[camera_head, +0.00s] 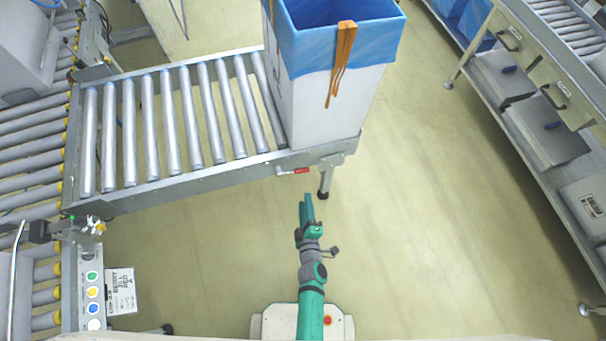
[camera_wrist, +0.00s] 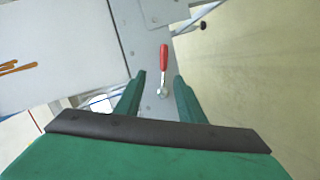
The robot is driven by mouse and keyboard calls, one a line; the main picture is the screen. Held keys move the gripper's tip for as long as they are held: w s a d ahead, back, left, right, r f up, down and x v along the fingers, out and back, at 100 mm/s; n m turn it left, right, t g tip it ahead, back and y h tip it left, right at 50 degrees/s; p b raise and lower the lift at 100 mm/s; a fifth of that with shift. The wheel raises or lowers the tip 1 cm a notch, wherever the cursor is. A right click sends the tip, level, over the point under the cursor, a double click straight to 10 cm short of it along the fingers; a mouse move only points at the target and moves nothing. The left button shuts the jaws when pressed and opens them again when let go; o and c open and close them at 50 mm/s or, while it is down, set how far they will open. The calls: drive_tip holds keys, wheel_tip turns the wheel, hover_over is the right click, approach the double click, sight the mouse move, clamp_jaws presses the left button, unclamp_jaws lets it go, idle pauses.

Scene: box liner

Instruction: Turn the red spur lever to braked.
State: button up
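The red spur lever (camera_head: 301,171) is on the side rail of the short roller conveyor, just below the white box. In the wrist view the red lever handle (camera_wrist: 164,57) points away from me, with its metal pivot (camera_wrist: 162,91) nearer, between and just beyond my fingertips. My gripper (camera_head: 307,201) is below the lever in the head view, apart from it. In the wrist view my gripper (camera_wrist: 160,76) has its two green fingers spread, with nothing held. I cannot read any braked mark.
A white box (camera_head: 325,108) with a blue liner (camera_head: 335,45) and hanging orange strips (camera_head: 341,65) stands on the conveyor's right end. A conveyor leg (camera_head: 325,180) is right of the lever. A bench (camera_head: 540,130) with drawers stands at right. The floor between is clear.

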drive_tip(key=w+f, duration=0.2)
drive_tip(key=w, duration=0.5)
drive_tip(key=w+a+f+n, duration=0.1)
drive_tip(key=w+f, duration=0.2)
drive_tip(key=w, duration=0.4)
drive_tip(key=shift+a+r, duration=0.1)
drive_tip(key=shift+c, duration=0.4)
clamp_jaws()
